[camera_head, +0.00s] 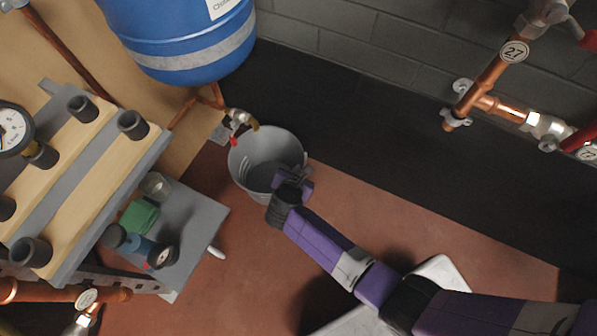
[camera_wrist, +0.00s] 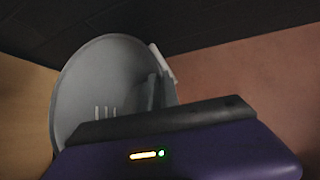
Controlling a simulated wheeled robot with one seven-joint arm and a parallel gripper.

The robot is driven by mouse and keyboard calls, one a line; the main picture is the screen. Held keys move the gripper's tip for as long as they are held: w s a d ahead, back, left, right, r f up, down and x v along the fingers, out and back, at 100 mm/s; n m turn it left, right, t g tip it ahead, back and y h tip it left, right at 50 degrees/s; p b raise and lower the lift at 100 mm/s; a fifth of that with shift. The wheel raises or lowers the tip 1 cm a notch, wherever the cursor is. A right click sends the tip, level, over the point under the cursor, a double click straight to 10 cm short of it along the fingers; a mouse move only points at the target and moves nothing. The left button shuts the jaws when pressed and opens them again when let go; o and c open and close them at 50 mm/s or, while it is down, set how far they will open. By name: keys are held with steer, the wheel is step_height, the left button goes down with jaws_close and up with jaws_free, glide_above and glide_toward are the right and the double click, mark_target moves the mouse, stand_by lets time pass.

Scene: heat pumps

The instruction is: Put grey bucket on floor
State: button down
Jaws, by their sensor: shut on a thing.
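The grey bucket (camera_head: 250,150) shows in the head view near the back wall, with its open mouth towards the camera. My gripper (camera_head: 294,183) is at the bucket's near right rim and is shut on it. In the wrist view the bucket (camera_wrist: 85,95) rises behind the dark edge of my gripper (camera_wrist: 165,120), which hides its lower part. The fingertips are hidden there. I cannot tell whether the bucket's base touches the floor (camera_head: 245,285).
A blue tank (camera_head: 180,40) hangs above and left of the bucket, with a small valve (camera_head: 238,118) close over its rim. A grey table (camera_head: 200,225) with small items stands at left. Copper pipes (camera_head: 490,75) run along the right wall. Reddish floor lies clear below the bucket.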

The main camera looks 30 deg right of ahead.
steer(key=shift+f, duration=0.1)
steer(key=c, duration=1.6)
jaws_free()
steer(key=shift+r, duration=0.2)
steer(key=p+v, duration=0.6)
steer(key=v, duration=0.6)
steer(key=shift+f, duration=0.1)
steer(key=shift+s, duration=0.1)
